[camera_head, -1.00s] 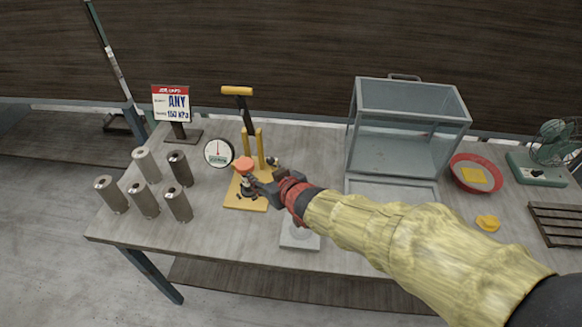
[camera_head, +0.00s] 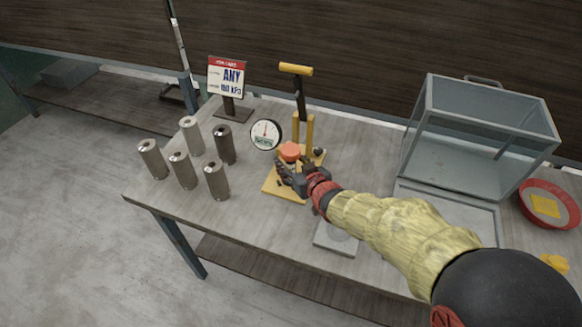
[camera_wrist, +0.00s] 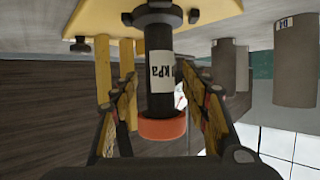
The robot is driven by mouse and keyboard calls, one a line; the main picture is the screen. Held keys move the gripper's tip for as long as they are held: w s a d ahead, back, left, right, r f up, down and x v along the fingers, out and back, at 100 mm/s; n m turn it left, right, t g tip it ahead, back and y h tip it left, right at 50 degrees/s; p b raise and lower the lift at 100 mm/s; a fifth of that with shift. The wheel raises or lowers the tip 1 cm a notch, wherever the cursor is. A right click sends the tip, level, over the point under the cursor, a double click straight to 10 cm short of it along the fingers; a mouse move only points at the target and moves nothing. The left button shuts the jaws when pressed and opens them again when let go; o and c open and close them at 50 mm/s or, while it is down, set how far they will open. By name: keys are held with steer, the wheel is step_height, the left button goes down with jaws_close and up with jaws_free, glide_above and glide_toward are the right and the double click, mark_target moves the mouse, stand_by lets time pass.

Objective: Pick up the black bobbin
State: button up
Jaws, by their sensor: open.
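A black upright piece with a white label reading "kPa" (camera_wrist: 160,70) and an orange cap (camera_wrist: 163,127) stands on a yellow board (camera_head: 272,187). It is the black thing nearest my gripper; I cannot tell for certain that it is the black bobbin. Its orange cap (camera_head: 290,151) also shows in the head view. My gripper (camera_head: 288,176) is open beside it, low over the board. In the wrist view, which is upside down, the open fingers (camera_wrist: 155,88) lie on either side of the black piece. In the head view its lower part is mostly hidden by my gripper.
A round gauge (camera_head: 266,134) and a yellow-handled black post (camera_head: 299,100) stand close behind. Several metal cylinders (camera_head: 182,170), one darker (camera_head: 224,145), stand left. A sign (camera_head: 227,78) is behind. A glass box (camera_head: 480,125) and a red bowl (camera_head: 527,195) are right.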

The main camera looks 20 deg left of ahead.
steer(key=shift+w+a, duration=0.15)
steer(key=shift+c, duration=1)
jaws_close()
